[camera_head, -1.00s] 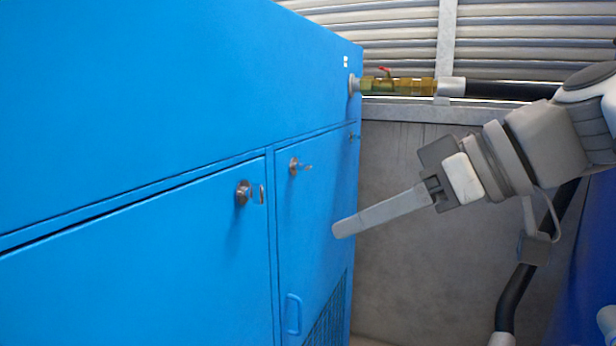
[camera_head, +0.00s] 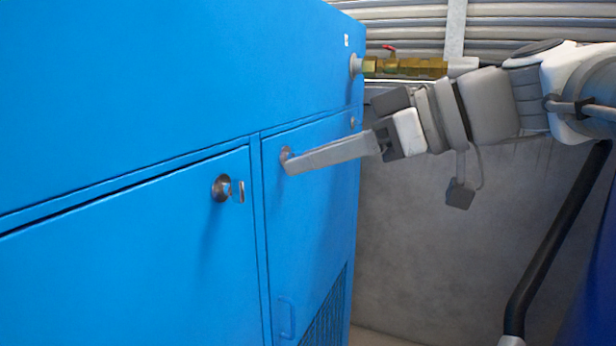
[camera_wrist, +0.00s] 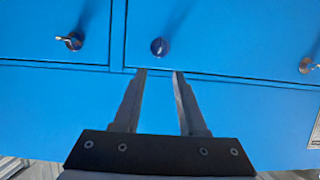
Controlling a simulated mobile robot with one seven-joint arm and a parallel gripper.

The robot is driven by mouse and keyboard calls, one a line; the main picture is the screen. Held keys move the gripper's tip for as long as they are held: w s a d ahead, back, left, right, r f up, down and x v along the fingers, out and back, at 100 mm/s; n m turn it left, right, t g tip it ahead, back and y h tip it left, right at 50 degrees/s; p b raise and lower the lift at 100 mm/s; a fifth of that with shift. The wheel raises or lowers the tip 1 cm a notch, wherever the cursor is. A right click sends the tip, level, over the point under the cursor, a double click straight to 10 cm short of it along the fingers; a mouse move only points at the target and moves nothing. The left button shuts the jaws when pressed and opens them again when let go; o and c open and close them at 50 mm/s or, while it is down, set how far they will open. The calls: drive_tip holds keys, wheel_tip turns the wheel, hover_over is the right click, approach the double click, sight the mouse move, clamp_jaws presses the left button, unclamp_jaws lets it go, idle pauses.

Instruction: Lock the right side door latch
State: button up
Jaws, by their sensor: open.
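The right door (camera_head: 315,230) of the blue cabinet has a round metal latch (camera_head: 286,154) near its upper left corner. In the head view my gripper (camera_head: 290,163) reaches in from the right, its fingertips overlapping this latch and hiding its key-like handle. In the wrist view my gripper (camera_wrist: 160,72) is open and empty, with two parallel fingers apart. A dark round latch (camera_wrist: 158,46) sits just beyond the gap between the fingertips, without visible contact. The left door latch (camera_head: 222,188) has a protruding handle.
A small latch (camera_head: 352,122) sits at the right door's far edge. A brass valve with a red handle (camera_head: 390,50) and pipe stands out at the cabinet's upper right. A grey wall (camera_head: 420,230) is behind; open space lies below my arm.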

sight(242, 181)
drive_tip(key=x, duration=1.1)
drive_tip(key=shift+r, duration=0.1)
clamp_jaws()
